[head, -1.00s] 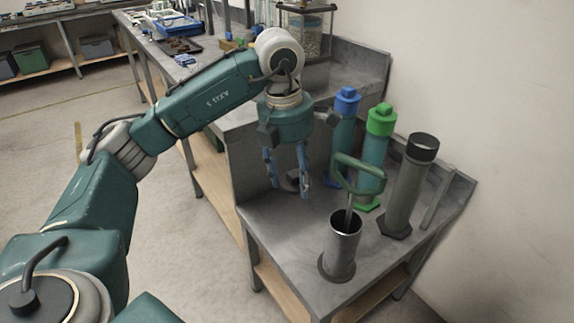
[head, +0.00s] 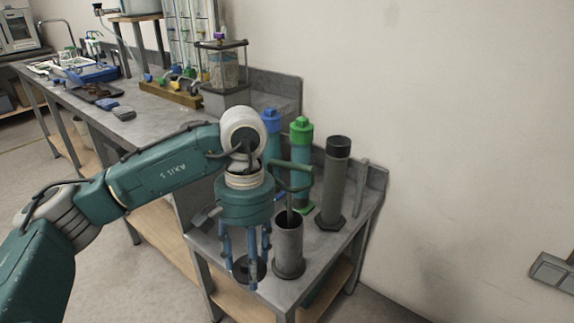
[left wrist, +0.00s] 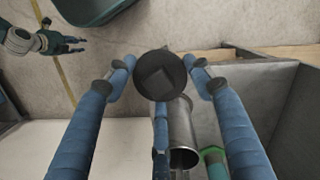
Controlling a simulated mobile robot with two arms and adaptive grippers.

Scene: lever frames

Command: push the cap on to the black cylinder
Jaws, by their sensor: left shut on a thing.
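My left gripper (head: 247,272) is shut on the black cap (head: 240,269), low at the front left corner of the small bench in the head view. In the left wrist view the cap (left wrist: 160,75) is a round dark disc with a square knob, between the blue fingers. The black cylinder (head: 333,185), grey with a black band at its top, stands upright farther back to the right, apart from the cap. Its top opening is hard to make out. My right gripper (left wrist: 75,45) shows small at upper left in the left wrist view; its finger opening is unclear.
A grey open tube (head: 289,250) with a green-handled tool (head: 290,180) stands just right of my left gripper. Behind are a green-capped cylinder (head: 301,132) and a blue-capped one (head: 270,122). A wall bounds the right side.

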